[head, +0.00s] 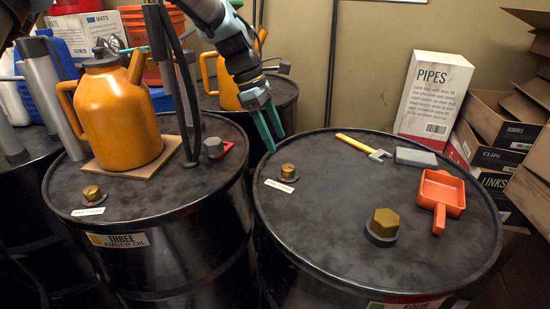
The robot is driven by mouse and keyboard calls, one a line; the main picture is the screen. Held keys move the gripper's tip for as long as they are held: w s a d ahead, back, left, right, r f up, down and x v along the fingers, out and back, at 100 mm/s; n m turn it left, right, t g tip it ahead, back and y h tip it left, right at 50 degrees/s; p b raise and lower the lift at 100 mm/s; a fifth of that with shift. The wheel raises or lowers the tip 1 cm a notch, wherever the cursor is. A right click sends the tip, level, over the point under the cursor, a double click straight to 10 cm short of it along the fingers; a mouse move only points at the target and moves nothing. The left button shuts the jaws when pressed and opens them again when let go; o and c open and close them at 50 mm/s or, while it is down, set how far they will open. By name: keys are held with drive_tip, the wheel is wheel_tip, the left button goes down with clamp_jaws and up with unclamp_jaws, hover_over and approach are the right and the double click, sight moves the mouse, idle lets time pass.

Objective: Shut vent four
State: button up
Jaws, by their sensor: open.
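Vent four is the small brass cap (288,171) on the left part of the right drum's lid, with a white label strip beside it. The right drum (330,235) has a partly cut-off label reading FOUR on its side. My gripper (272,133) comes down from the top and hangs just above and behind the small cap, near the drum's rear left rim. Its two green fingers are apart with nothing between them. Whether the cap is loose or tight is too small to tell.
A large brass hex plug (382,223), an orange scoop (440,195), a yellow-handled tool (362,146) and a grey block (415,157) sit on the same lid. Drum three (150,215), left, bears an orange oil can (115,115) and another small brass cap (92,193).

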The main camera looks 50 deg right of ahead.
sight(288, 167)
drive_tip(key=p+x, duration=0.1)
drive_tip(key=x, duration=0.7)
drive_tip(key=shift+f+p, duration=0.1)
drive_tip(key=shift+p, duration=0.2)
clamp_jaws()
